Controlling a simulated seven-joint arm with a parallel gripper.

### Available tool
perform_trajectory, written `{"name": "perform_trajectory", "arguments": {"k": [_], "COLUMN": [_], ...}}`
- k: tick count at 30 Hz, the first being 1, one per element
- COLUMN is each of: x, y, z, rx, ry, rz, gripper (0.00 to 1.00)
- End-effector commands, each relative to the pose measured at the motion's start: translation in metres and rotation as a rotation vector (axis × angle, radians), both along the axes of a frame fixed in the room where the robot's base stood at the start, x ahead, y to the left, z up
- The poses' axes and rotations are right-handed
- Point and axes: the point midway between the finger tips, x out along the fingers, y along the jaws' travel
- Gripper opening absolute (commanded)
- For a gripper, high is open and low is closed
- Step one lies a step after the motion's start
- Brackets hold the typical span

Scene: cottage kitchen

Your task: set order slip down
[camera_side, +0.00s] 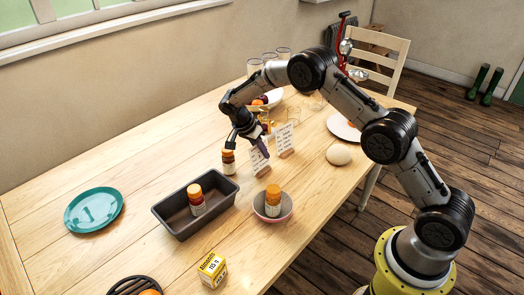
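Two white order slips with handwriting stand near the middle of the table. The nearer slip (258,161) is close to upright and partly covered by my gripper (252,143). The other slip (286,136) stands just behind it to the right, with a small wooden block (287,154) at its foot. My gripper reaches down from the upper left, with a fingertip in front of the nearer slip's top. I cannot tell whether the fingers are closed on that slip, or whether it bears on the table.
An orange-capped bottle (228,162) stands just left of the gripper. A dark loaf tin (170,214) and a pink bowl (260,212), each with a bottle inside, are in front.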

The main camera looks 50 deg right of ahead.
Motion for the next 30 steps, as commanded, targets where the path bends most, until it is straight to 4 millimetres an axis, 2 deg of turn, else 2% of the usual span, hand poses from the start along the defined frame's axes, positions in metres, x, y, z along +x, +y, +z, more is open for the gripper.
{"name": "perform_trajectory", "arguments": {"k": [1,2,3,14,17,30], "x": [0.0,0.0,0.0,0.001,0.004,0.017], "y": [0.0,0.0,0.0,0.001,0.006,0.039], "z": [0.0,0.0,0.0,0.007,0.019,0.095], "rx": [0.0,0.0,0.0,0.0,-0.001,0.001], "ry": [0.0,0.0,0.0,-0.004,-0.005,-0.003], "rz": [0.0,0.0,0.0,0.002,0.002,0.0], "gripper": [0.26,0.32,0.33,0.33,0.33,0.33]}}
